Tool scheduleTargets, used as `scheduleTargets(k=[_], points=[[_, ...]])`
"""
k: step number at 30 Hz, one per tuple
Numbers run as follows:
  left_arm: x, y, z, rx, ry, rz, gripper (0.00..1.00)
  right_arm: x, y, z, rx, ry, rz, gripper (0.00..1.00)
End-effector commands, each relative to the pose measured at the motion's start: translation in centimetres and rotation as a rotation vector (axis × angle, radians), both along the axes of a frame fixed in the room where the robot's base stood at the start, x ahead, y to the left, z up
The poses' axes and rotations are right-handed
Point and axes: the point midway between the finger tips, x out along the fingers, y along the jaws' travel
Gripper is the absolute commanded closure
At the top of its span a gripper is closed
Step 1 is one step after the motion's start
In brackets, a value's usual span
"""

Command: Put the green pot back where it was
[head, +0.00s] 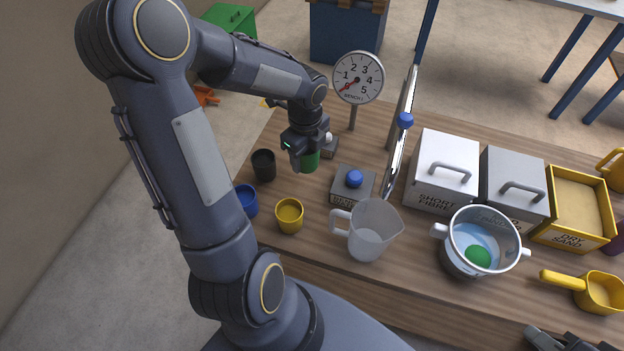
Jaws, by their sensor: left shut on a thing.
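The green pot (312,162) is at the back left of the wooden table, partly hidden by my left gripper (304,158). My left gripper is shut on it from above. I cannot tell whether the pot's base touches the table. A black pot (264,165) stands to its left, with a blue pot (246,200) and a yellow pot (289,214) nearer the front. My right gripper (570,341) shows only in part at the bottom right edge, and its fingers cannot be made out.
A grey box with a blue knob (354,185), a dial gauge (358,78) and a clear jug (372,232) stand close by. A white two-handled pot (482,240), lidded bins (442,170), a yellow sand tray (578,205) and a yellow scoop (600,292) fill the right.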

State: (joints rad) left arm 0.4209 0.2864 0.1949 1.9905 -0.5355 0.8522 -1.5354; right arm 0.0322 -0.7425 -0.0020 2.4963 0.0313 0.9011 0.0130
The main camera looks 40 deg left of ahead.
Motion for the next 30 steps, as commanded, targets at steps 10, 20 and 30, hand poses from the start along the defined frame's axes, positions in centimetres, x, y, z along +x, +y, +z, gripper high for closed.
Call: scheduleTargets(k=[10, 20, 30], points=[[-0.1, -0.1, -5.5, -0.002, 0.003, -0.006, 0.72, 0.0, 0.0, -0.3, 0.000, 0.000, 0.000, 0.76], [-0.1, -0.1, -9.2, -0.003, 0.004, -0.005, 0.72, 0.0, 0.0, -0.6, 0.000, 0.000, 0.000, 0.76], [0.0, -0.1, -9.7, -0.002, 0.001, -0.004, 0.72, 0.0, 0.0, -0.8, 0.000, 0.000, 0.000, 0.76]])
